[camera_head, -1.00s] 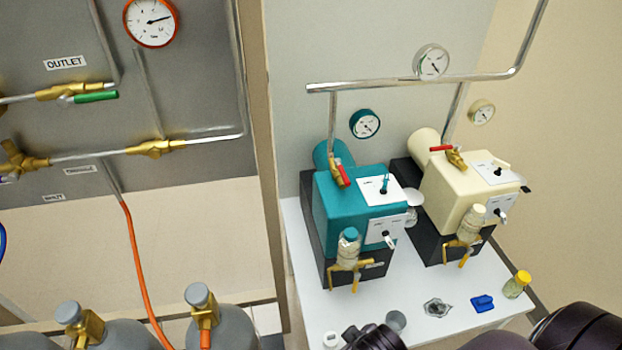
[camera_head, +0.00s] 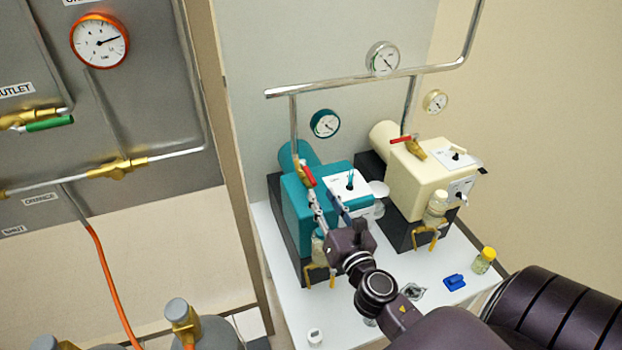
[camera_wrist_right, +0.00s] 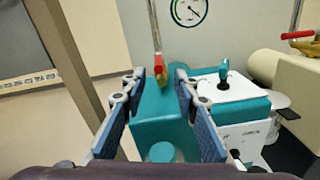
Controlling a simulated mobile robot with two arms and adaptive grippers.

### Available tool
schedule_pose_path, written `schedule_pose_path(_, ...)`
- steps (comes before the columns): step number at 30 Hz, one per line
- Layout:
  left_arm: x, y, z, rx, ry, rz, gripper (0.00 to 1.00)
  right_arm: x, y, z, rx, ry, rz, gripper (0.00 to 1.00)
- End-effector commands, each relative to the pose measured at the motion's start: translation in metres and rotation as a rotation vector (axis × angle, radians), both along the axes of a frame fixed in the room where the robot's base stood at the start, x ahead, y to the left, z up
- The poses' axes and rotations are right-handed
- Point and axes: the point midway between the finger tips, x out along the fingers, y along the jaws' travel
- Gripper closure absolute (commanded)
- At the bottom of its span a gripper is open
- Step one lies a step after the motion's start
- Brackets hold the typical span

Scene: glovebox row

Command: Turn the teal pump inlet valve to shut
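The teal pump (camera_head: 296,208) stands on the white bench, its teal body below the gripper in the wrist view (camera_wrist_right: 165,125). Its inlet valve is brass with a red lever (camera_head: 307,174), under the vertical pipe at the pump's top. In the wrist view the red lever (camera_wrist_right: 159,65) shows end-on, roughly in line with the pipe. My right gripper (camera_head: 323,198) is open and empty in front of the pump. In the wrist view its fingertips (camera_wrist_right: 160,80) stand on either side of the lever, apparently short of it. My left gripper is not in view.
A cream pump (camera_head: 418,185) with its own red lever (camera_head: 403,139) stands to the right. A metal pipe (camera_head: 350,84) runs above both pumps. A blue item (camera_head: 454,282) and a yellow-capped jar (camera_head: 484,260) are on the bench (camera_head: 285,270). Gas cylinders stand at lower left.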

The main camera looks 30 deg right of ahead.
Motion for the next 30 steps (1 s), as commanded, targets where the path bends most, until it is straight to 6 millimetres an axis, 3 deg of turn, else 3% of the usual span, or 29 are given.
schedule_pose_path(18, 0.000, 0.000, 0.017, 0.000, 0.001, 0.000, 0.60, 0.070, -0.015, 0.001, -0.026, 0.002, 0.008, 0.72)
schedule_pose_path(30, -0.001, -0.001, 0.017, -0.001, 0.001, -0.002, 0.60, 0.077, -0.017, 0.000, -0.025, 0.004, 0.009, 0.73)
